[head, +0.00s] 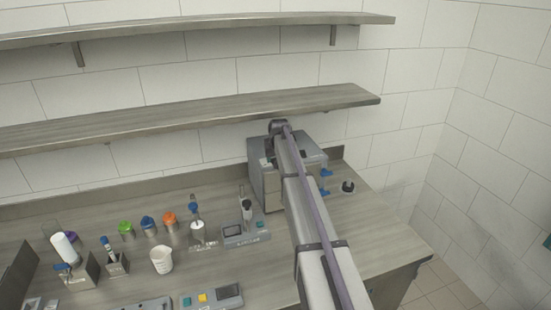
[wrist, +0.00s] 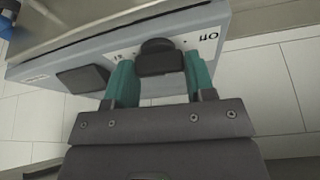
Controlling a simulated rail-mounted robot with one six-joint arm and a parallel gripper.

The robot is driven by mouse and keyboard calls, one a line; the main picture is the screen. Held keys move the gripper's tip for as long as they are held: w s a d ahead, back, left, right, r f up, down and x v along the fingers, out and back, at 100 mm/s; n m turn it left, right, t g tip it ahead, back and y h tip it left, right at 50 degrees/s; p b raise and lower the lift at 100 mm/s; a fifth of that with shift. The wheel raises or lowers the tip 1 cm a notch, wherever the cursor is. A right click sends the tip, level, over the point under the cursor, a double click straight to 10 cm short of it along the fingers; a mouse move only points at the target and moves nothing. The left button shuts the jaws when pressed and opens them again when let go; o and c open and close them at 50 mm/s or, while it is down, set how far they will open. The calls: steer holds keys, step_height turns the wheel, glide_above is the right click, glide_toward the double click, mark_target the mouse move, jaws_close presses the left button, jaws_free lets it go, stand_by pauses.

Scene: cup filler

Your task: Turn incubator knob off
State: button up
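The incubator is a grey box (head: 271,188) at the back of the bench, partly hidden by my arm in the head view. In the wrist view its pale front panel (wrist: 53,65) is tilted and upside down. A black knob (wrist: 160,58) sticks out of this panel. My gripper (wrist: 158,80) is at the panel, its two teal fingers spread apart, one on each side of the knob. I cannot tell if they touch it. Small lettering on the panel shows to the right of the knob; its setting is not readable. In the head view the knob and fingertips are hidden.
Beside the knob is a dark display (wrist: 83,79). A device with a dark screen (head: 233,232) stands left of the incubator, and a small black round item (head: 348,187) right of it. A wooden shelf (head: 190,122) hangs above. Jars and a white beaker (head: 161,260) stand further left.

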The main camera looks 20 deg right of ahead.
steer(key=c, duration=0.4)
steer(key=shift+n+y, duration=0.3)
steer(key=shift+n, duration=0.5)
steer(key=o, duration=0.9)
steer(key=p+v, duration=1)
steer(key=shift+s+r, duration=0.25)
steer(key=shift+r, duration=0.05)
